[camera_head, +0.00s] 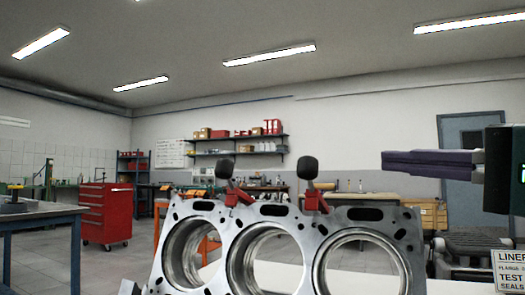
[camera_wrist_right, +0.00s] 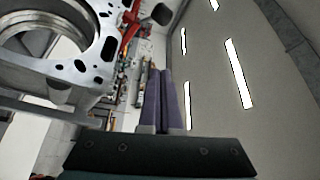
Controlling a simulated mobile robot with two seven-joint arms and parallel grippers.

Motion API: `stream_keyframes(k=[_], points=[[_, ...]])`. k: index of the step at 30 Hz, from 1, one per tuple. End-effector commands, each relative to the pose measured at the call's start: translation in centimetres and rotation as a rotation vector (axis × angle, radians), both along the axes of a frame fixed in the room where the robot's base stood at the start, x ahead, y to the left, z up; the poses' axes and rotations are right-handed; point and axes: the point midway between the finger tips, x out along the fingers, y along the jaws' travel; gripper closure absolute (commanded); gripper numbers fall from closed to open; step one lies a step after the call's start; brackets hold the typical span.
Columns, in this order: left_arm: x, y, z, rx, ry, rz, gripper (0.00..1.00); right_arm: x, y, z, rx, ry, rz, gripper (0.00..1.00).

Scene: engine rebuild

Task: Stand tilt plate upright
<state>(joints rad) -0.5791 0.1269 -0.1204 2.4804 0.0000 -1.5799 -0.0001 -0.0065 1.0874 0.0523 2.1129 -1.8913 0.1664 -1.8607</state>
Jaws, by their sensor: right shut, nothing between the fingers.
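A grey metal engine block plate (camera_head: 222,238) with a row of large round bores stands upright at the bottom middle of the head view. In the right wrist view the plate (camera_wrist_right: 75,68) fills the upper left. Two red clamps with black knobs (camera_head: 309,168) sit at its top edge. I cannot tell whether this is the tilt plate. My right gripper (camera_head: 384,162) is shut and empty, above and right of the plate, apart from it. Its purple fingers (camera_wrist_right: 160,72) lie together in the right wrist view. My left gripper is not in view.
A white sign (camera_head: 508,270) with black text stands at the lower right, beside dark ribbed machinery (camera_head: 470,245). A red tool cabinet (camera_head: 105,213) and a blue-legged table (camera_head: 40,213) are at the left. Shelves and benches line the back wall. The air around my right gripper is clear.

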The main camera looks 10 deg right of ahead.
Motion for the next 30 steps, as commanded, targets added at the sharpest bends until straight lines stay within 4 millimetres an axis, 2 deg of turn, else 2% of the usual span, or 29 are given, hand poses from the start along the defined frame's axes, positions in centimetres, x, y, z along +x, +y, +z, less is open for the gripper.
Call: stream_keyframes(k=[11,22,30], points=[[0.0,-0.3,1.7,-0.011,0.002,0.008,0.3,4.1,2.4,0.9,0.008,-0.001,0.006,1.0],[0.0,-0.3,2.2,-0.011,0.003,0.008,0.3,8.5,4.7,1.2,0.006,0.002,0.005,1.0],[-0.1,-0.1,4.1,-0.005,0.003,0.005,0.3,6.5,6.4,0.6,0.007,0.007,0.007,1.0]])
